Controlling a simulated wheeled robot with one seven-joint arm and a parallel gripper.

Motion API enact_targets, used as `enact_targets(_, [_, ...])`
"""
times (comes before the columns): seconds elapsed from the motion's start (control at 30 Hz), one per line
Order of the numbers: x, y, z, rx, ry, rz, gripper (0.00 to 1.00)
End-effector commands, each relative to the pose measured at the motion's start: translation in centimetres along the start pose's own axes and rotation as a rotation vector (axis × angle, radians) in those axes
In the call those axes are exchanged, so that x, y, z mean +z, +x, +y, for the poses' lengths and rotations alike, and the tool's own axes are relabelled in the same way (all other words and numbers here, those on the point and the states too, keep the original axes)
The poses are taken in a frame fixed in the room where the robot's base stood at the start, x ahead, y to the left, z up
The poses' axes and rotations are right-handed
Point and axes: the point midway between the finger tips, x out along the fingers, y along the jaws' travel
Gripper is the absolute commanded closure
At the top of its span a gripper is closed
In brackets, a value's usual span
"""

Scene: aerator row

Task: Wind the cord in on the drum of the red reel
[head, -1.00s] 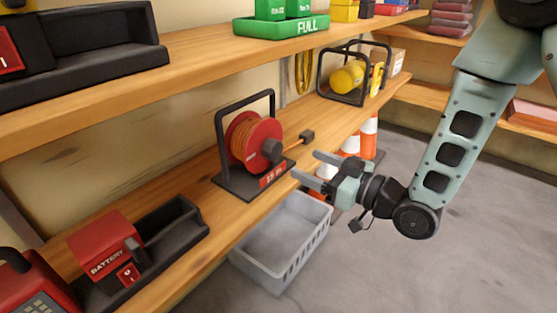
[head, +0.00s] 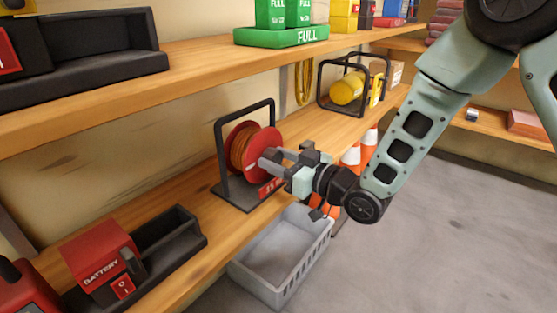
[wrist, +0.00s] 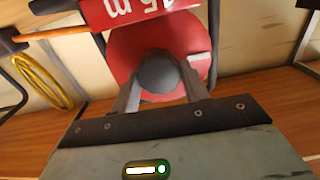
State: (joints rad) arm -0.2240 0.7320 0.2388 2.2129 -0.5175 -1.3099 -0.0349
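The red reel (head: 259,148) stands on the middle wooden shelf. Its drum is wound with orange cord (head: 239,153) and held in a black frame (head: 220,150). In the wrist view the red drum face (wrist: 121,54) fills the centre, with a dark round hub knob (wrist: 160,76) standing out from it. My gripper (head: 269,159) is at the front of the reel. In the wrist view its two fingers (wrist: 160,84) lie on either side of the knob, very close to it; whether they press on it is unclear. A stretch of orange cord (wrist: 62,33) runs out left to a dark end piece (wrist: 9,42).
A grey crate (head: 246,268) is on the floor below the shelf edge. Orange-and-white cones (head: 351,156) stand close behind my arm. A red battery (head: 98,255) is left of the reel, and a caged yellow cylinder (head: 347,88) is to its right. The upper shelf (head: 195,60) overhangs behind.

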Motion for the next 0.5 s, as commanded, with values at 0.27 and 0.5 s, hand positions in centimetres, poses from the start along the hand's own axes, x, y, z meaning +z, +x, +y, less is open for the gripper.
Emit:
enact_targets(0.27, [0.00, -0.04, 0.02, 0.000, 0.004, 0.000, 0.79])
enact_targets(0.5, [-0.07, -0.06, 0.09, 0.001, 0.069, -0.001, 0.79])
